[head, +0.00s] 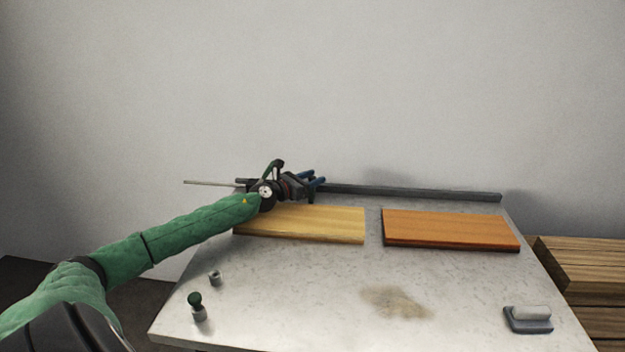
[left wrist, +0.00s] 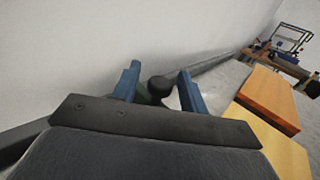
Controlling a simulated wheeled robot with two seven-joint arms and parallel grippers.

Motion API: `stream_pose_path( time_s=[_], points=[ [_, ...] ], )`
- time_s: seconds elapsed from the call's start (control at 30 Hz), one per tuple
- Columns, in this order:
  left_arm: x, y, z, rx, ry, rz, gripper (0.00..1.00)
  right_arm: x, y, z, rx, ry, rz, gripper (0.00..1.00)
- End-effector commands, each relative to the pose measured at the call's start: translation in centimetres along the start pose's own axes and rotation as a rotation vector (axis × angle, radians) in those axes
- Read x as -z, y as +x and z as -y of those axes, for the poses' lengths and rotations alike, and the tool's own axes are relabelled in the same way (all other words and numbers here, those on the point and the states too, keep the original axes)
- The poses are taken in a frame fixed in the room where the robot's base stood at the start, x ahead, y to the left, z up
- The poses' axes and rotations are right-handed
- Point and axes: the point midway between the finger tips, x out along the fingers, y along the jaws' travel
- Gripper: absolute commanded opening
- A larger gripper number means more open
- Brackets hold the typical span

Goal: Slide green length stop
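A dark green piece with a round black knob, which looks like the length stop (left wrist: 159,87), sits by the rail in the left wrist view. My left gripper (left wrist: 157,88) has its two blue fingers spread apart, one on each side of the knob. I see small gaps between the fingers and the knob. In the head view my left gripper (head: 318,181) is over the back of the table by the grey rail (head: 420,193). The stop cannot be made out there, behind or among the gripper parts. My right gripper is not in view.
A pale yellow board (head: 310,223) and an orange board (head: 450,228) lie on the grey table (head: 300,295). A green-topped knob (head: 195,300), a small metal cylinder (head: 215,278) and a grey block (head: 528,318) stand nearer. Stacked timber (head: 585,265) is at the right.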

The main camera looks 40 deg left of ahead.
Motion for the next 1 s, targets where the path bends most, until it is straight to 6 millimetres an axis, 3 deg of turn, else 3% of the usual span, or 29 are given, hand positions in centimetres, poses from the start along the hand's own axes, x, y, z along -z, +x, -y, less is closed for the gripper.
stream_pose_path(
  time_s=[0.33,1.0],
  points=[
    [0.3,-0.9,0.1,0.001,0.0,-0.002,0.43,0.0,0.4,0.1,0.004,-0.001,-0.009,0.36],
    [0.3,-6.2,0.0,0.001,-0.001,-0.002,0.43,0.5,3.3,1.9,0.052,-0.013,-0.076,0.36]
  ],
)
